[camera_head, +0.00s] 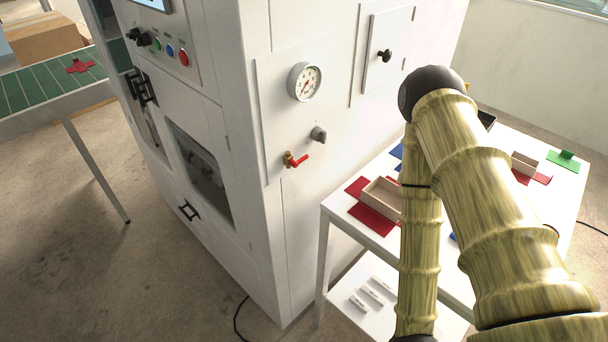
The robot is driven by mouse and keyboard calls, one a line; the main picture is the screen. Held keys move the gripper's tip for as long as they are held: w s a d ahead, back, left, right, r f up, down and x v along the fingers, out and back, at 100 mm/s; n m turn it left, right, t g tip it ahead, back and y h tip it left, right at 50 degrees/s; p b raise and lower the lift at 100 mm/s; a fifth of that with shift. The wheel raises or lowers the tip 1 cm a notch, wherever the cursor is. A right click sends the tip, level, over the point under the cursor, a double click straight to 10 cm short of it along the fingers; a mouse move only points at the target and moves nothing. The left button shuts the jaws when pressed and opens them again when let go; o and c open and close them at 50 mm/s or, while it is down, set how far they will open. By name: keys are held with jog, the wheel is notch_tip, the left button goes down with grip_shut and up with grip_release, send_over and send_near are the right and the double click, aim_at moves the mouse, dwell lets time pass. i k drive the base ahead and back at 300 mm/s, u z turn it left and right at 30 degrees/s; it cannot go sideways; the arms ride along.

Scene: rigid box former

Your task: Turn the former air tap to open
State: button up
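The air tap (294,160) is on the side panel of the tall white former machine (200,100). It has a small brass body and a red lever handle that points right and slightly up. Above it on the same panel are a grey knob (318,134) and a round pressure gauge (305,81). My arm, in a yellow-green streaked cover, rises at the right and bends at a dark joint near the top. My gripper is not visible, and nothing is seen touching the tap.
A white table (335,208) stands right of the machine, holding an open box (381,194), red sheets (370,221) and a green piece (563,162). A green conveyor (40,80) runs at the left. Floor in front of the machine is clear.

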aim_at(294, 163)
jog(key=k, duration=0.4)
jog(key=u, duration=1.05)
jog(key=k, duration=0.75)
jog(key=z, duration=1.3)
jog(key=i, duration=0.5)
jog(key=z, duration=0.05)
